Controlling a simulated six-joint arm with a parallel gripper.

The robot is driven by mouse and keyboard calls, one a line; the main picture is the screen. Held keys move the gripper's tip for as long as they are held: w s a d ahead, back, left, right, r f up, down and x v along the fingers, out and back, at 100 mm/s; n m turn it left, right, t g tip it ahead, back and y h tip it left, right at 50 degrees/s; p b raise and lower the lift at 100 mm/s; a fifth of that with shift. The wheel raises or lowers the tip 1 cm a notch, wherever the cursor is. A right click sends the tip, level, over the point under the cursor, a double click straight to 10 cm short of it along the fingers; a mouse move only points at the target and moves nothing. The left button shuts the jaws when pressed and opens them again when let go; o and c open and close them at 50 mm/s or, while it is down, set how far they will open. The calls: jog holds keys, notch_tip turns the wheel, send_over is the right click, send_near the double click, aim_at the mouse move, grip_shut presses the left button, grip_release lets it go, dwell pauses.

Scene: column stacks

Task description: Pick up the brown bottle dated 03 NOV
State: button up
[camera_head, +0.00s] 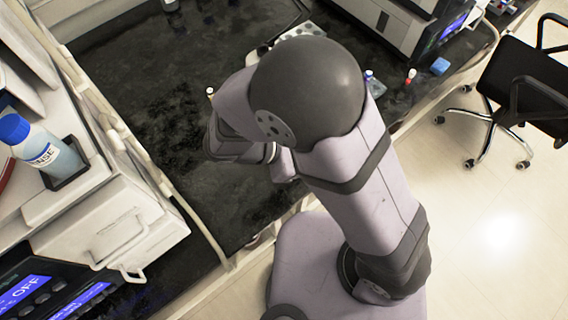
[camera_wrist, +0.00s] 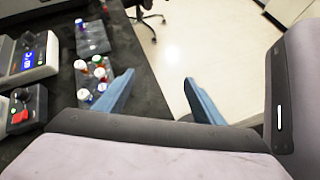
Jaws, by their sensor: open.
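No bottle in view can be made out as the brown one dated 03 NOV; no such date is readable. In the wrist view my gripper (camera_wrist: 159,77) is open, its two blue fingers apart with only pale floor and the bench edge behind the gap. Several small capped vials (camera_wrist: 100,74) with red, white, green and blue caps stand at a grey rack (camera_wrist: 84,76), left of the fingers and apart from them. In the head view my arm hides the gripper's fingers.
The dark bench (camera_head: 150,80) is mostly clear left of my arm. A white machine (camera_head: 400,25) stands at the back right. A blue-capped bottle (camera_head: 40,147) stands at left.

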jog(key=a+n+t, duration=0.4)
jog(key=a, duration=0.1)
jog(key=a+f+n+t+b, duration=0.1)
jog(key=a+n, duration=0.1)
jog(key=a, duration=0.1)
jog(key=shift+w+t+y, duration=0.3)
jog(key=shift+w+t, duration=0.1)
jog(key=shift+f, duration=2.5)
notch_tip(320, 180, down, 2)
jog(key=shift+p+x, duration=0.7)
jog(key=shift+x, duration=0.35)
jog(key=shift+w+d+f, duration=0.15)
jog(key=shift+w+d, duration=0.15)
jog(key=c, duration=1.3)
